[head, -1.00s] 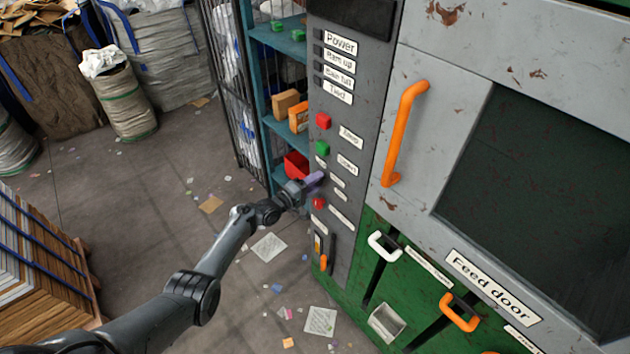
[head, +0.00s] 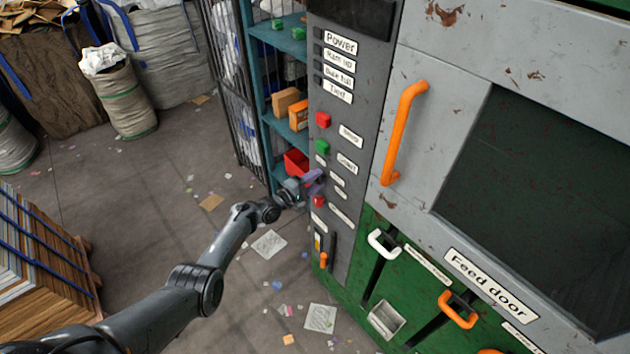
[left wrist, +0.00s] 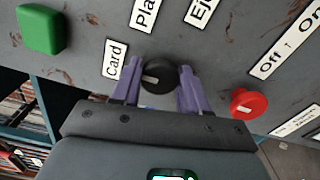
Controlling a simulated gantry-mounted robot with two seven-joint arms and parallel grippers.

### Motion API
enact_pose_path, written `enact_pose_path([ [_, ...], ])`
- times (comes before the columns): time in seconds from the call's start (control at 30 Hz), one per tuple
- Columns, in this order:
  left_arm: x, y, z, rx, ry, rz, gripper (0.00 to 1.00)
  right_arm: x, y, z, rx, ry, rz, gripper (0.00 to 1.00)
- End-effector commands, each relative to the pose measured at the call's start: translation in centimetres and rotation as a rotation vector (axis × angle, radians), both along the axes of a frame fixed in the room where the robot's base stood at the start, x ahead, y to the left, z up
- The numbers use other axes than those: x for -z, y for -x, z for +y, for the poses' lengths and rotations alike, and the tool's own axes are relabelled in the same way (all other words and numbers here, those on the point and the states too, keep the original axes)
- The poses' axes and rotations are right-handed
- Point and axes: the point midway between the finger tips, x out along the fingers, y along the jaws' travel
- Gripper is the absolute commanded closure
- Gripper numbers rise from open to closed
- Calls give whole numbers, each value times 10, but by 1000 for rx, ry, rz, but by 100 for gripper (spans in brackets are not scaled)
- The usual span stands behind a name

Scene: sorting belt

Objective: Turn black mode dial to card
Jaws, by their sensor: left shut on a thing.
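The black mode dial (left wrist: 158,76) sits on the grey control panel between the purple fingers of my left gripper (left wrist: 158,70). The fingers are shut on it, one on each side. Its pale pointer mark faces left in the left wrist view, toward the side where the Card label (left wrist: 115,59) is. The Plastic label (left wrist: 145,12), partly cut off, is further up. In the head view my left gripper (head: 314,182) is at the panel's left part and hides the dial. My right gripper is not in view.
A green button (left wrist: 40,29) and a red button (left wrist: 249,103) flank the dial in the left wrist view. In the head view, a shelf with a red bin (head: 296,163) stands just left of the panel. An orange door handle (head: 404,133) is to the right.

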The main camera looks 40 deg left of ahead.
Motion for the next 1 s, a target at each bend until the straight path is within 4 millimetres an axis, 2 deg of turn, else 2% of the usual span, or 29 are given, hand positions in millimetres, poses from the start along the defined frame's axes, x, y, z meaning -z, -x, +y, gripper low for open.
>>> enact_pose_path([
  [0.03, 0, 0, 0, 0, 2, 0, 53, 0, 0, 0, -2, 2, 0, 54],
  [0.2, 0, 0, 0, 0, 1, 0, 30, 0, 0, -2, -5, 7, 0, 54],
  [0.57, -1, 4, 1, -1, -1, 0, 30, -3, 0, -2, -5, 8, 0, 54],
  [0.77, -3, 26, 6, -2, -1, 1, 30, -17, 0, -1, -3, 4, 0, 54],
  [1.0, -2, 67, 14, -1, -1, 1, 30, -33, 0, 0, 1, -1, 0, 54],
])
